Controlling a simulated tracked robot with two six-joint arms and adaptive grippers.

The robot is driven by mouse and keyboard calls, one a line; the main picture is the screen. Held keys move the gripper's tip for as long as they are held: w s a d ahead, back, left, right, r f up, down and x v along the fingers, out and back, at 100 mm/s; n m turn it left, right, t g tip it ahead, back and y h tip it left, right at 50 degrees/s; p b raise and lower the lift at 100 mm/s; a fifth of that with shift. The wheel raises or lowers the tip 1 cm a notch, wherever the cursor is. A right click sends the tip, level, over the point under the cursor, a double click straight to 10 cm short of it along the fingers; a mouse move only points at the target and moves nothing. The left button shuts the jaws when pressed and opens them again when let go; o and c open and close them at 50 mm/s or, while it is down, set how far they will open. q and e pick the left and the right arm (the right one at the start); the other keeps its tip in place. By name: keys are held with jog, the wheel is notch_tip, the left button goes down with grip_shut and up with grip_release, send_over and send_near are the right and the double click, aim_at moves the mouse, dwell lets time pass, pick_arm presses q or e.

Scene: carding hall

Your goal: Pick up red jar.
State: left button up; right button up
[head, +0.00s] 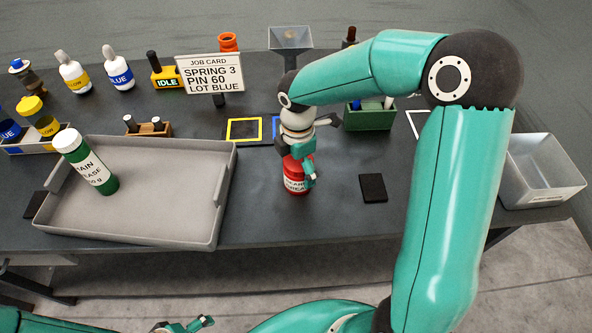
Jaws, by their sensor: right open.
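The red jar (294,187) stands upright on the dark table, just right of the grey tray, with a white label on its front. My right gripper (302,172) is open and points down over the jar. One teal finger lies in front of the jar's right side; the other finger is hard to make out. The jar's top is partly hidden by the gripper, and I cannot tell whether the fingers touch it. My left gripper (186,326) shows only partly at the bottom edge, away from the jar; its jaws are unclear.
The grey tray (140,228) holds a green bottle with a white cap (86,163). A dark flat pad (373,188) lies right of the jar. A green box (370,118), job card (212,75) and yellow-framed square (244,129) are behind. A metal bin (543,170) stands far right.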

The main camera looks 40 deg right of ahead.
jog(key=shift+f, duration=0.85)
jog(key=shift+c, duration=0.3)
jog(key=c, duration=1.5)
